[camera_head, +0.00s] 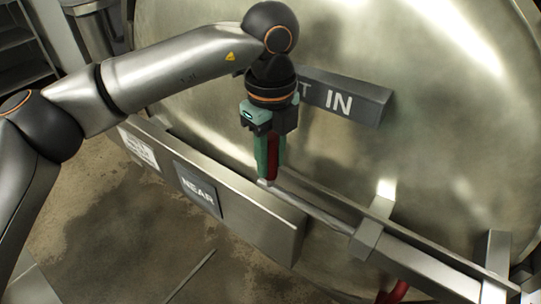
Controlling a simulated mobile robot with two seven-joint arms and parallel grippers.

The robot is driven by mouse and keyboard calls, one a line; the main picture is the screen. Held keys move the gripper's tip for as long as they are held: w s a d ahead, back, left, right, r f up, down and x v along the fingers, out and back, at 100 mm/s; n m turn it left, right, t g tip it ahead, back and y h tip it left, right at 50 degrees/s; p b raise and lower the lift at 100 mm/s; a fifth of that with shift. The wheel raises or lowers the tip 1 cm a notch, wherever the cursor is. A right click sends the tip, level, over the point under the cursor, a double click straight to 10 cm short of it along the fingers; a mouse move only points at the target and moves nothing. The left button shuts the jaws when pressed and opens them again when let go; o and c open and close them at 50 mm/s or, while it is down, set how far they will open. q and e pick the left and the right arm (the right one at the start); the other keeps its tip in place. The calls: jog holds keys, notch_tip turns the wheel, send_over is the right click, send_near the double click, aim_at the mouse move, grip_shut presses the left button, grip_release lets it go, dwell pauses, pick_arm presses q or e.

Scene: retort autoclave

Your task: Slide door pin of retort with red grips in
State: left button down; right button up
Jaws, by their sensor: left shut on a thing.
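The retort door (430,130) is a large round metal face filling the right side of the head view. The door pin (315,215) is a long metal bar running down to the right through a bracket (370,238) on the door's lower front. A red grip (273,157) stands up near the pin's left end. My left gripper (268,172) points down and is shut on this red grip, with its green fingers around it. A second red piece (393,292) shows at the bottom right, partly hidden. My right gripper is not in view.
A metal ledge with a "NEAR" plate (198,192) runs along the front, left of and below the pin. A dark sign reading "IN" (345,100) juts out behind my gripper. Shelving (20,40) stands at the far left. The stained floor (110,225) is open at lower left.

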pick_arm(q)
jog(key=shift+d, duration=0.1)
jog(key=b, duration=0.2)
send_over(310, 206)
jog(key=shift+w, duration=0.1)
jog(key=c, duration=1)
grip_release()
jog(key=shift+s, duration=0.2)
jog(key=shift+o, duration=1.4)
jog(key=shift+d, duration=0.15)
jog(key=shift+o, duration=0.5)
jog(key=shift+w, duration=0.1)
jog(key=shift+r, duration=0.1)
notch_tip(310, 206, up, 12)
jog(key=shift+r, duration=0.2)
